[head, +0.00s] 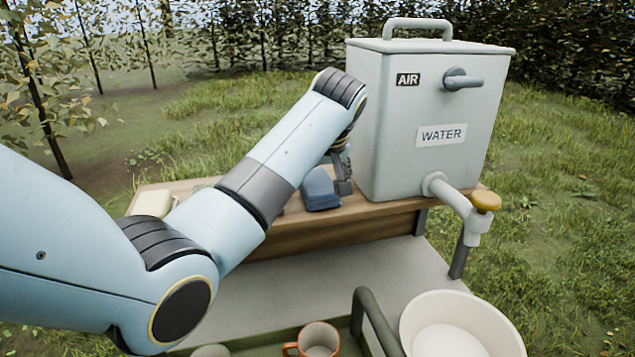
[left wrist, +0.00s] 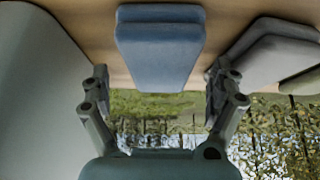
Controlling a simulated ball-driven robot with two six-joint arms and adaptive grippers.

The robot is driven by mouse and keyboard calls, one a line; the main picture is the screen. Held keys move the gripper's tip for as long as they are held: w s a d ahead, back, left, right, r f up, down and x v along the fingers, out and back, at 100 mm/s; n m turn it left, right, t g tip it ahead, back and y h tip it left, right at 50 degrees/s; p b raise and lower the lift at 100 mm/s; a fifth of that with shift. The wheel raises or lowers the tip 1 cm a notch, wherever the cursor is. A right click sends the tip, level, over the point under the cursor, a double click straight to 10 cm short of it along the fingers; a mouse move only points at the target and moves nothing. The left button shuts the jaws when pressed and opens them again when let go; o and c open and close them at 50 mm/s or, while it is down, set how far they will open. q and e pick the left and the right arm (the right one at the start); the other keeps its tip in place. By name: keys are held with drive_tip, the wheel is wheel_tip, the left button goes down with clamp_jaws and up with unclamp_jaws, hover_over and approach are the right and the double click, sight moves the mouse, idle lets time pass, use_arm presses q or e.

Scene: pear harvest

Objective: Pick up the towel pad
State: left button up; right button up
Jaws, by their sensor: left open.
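A blue folded pad (head: 320,188), which looks like the towel pad, rests on the wooden shelf just left of the water tank. In the left wrist view the blue pad (left wrist: 160,48) shows at the top middle, between the lines of my two fingers. My left gripper (head: 342,172) is beside the pad, partly hidden by my own arm. In the left wrist view my left gripper (left wrist: 157,82) is open, with fingers spread wider than the pad and nothing gripped. My right gripper is not in view.
The grey water tank (head: 430,120) stands close to the right of the pad, with a tap (head: 465,215). A grey item (left wrist: 272,52) lies on the pad's other side. A cream block (head: 152,203) sits farther left. A white bowl (head: 460,330) and orange mug (head: 318,340) are in front.

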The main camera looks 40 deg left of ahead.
use_arm(q)
drive_tip(key=shift+w+a+f, duration=0.15)
drive_tip(key=shift+a+f, duration=0.1)
drive_tip(key=shift+f, duration=0.45)
drive_tip(key=shift+f, duration=0.15)
drive_tip(key=shift+s, duration=0.2)
drive_tip(key=c, duration=1.1)
drive_tip(key=shift+d, duration=0.15)
drive_tip(key=shift+c, duration=0.9)
